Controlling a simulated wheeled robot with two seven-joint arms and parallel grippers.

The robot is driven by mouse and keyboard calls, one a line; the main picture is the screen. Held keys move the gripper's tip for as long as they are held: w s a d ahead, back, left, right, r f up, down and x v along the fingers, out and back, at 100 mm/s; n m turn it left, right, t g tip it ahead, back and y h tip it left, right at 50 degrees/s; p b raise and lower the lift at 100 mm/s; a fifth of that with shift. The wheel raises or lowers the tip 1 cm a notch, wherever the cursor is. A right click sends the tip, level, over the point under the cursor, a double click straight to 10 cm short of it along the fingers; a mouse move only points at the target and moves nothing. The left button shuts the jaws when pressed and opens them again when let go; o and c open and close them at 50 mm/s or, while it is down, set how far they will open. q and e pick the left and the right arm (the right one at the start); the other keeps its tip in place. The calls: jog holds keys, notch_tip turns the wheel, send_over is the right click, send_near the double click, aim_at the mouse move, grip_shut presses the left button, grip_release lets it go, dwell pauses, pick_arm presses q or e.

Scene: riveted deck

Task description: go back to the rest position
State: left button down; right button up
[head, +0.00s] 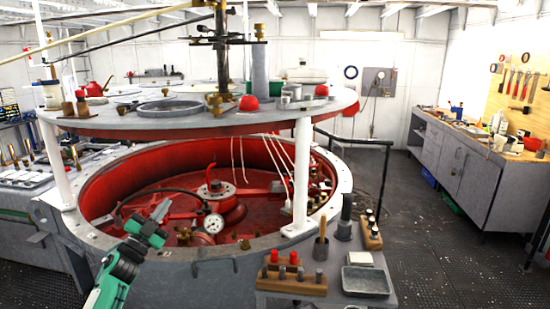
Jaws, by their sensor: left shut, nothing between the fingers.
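My left gripper (161,209) is at the end of my green and dark arm, which comes in from the bottom left. Its fingers are together with nothing held. It points up and to the right, in front of the open red well of the round machine (335,190) in the picture, left of the pressure gauge (213,223). I cannot tell how far it is from the machine's rim. My right gripper is not in view.
A round grey table top (200,122) stands on white posts over the red well. A small bench at the front holds a wooden block with pegs (290,284) and a grey tray (366,281). A long workbench (470,172) lines the right wall. Dark open floor (440,240) lies between.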

pick_arm(q)
jog(key=w+a+f+n+g+y, duration=0.2)
jog(key=w+a+f+n+y, duration=0.2)
jog(key=a+f+n+y, duration=0.55)
jog(key=s+d+f+n+g, duration=0.1)
jog(key=s+d+f+g, duration=0.15)
jog(key=s+f, duration=0.75)
jog(key=s+d+f+g+y, duration=0.1)
jog(key=s+f+g, duration=0.15)
jog(key=f, duration=1.55)
jog(key=s+d+f+n+g, duration=0.1)
jog(key=s+d+f+g, duration=0.3)
jog(key=f, duration=0.9)
jog(key=s+d+f+g, duration=0.1)
jog(key=s+f+g, duration=0.1)
jog(key=s+f, duration=0.95)
jog(key=s+d+f+g, duration=0.1)
jog(key=s+f+g, duration=0.1)
jog(key=s+f, duration=0.95)
jog(key=s+d+f+g, duration=0.1)
jog(key=s+f, duration=0.1)
jog(key=s, duration=1)
jog(key=s+d+f+g, duration=0.2)
jog(key=s+f, duration=0.1)
jog(key=s, duration=0.9)
jog(key=s+d+f+g, duration=0.2)
jog(key=s, duration=1)
jog(key=shift+f, duration=0.15)
